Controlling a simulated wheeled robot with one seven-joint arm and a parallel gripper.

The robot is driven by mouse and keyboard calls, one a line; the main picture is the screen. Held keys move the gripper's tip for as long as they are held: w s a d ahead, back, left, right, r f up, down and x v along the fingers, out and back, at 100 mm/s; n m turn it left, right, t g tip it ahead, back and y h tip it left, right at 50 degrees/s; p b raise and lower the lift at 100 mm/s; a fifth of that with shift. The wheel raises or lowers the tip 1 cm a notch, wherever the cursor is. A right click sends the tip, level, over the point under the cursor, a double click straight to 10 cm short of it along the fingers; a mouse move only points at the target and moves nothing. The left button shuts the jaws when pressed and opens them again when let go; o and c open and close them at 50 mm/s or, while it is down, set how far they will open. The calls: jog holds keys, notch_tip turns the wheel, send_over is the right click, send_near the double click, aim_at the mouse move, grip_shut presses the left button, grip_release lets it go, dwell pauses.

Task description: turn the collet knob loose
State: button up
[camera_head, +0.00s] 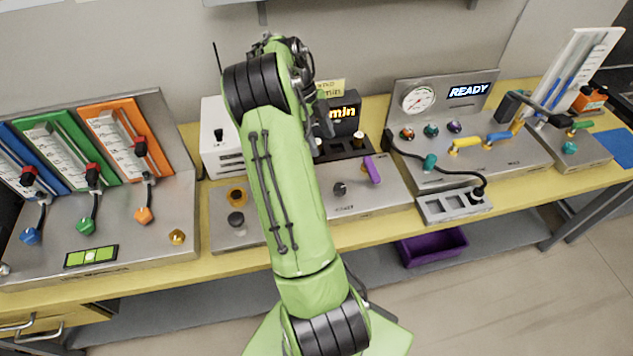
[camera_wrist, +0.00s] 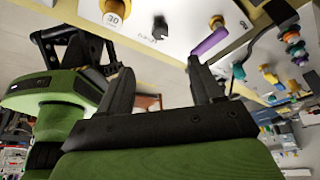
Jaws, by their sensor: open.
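No readable label in either view tells me which knob is the collet knob. On the middle panel (camera_head: 372,201), a dark knob (camera_head: 340,188) sits left of a purple lever (camera_head: 371,170). In the wrist view a dark knob (camera_wrist: 160,27), a brass-coloured knob (camera_wrist: 216,22) and the purple lever (camera_wrist: 210,40) show beyond the fingers. My gripper (camera_wrist: 160,78) is open and empty, its two black fingers apart from these controls. In the head view my green arm crosses the middle panel and hides part of it; the fingers are mostly hidden there.
Left stands a panel with blue, green and orange sliders (camera_head: 110,135). Another dark knob (camera_head: 237,219) lies left of my arm. Right are a gauge panel (camera_head: 440,95) reading READY, a black cable (camera_head: 440,184) and a grey socket block (camera_head: 452,205). A purple bin (camera_head: 433,247) sits below.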

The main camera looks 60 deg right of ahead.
aim_at(340, 187)
jog(key=b+x, duration=0.2)
jog(key=x, duration=1.3)
jog(key=shift+s+f, duration=0.2)
jog(key=shift+f, duration=0.1)
jog(key=c, duration=1.1)
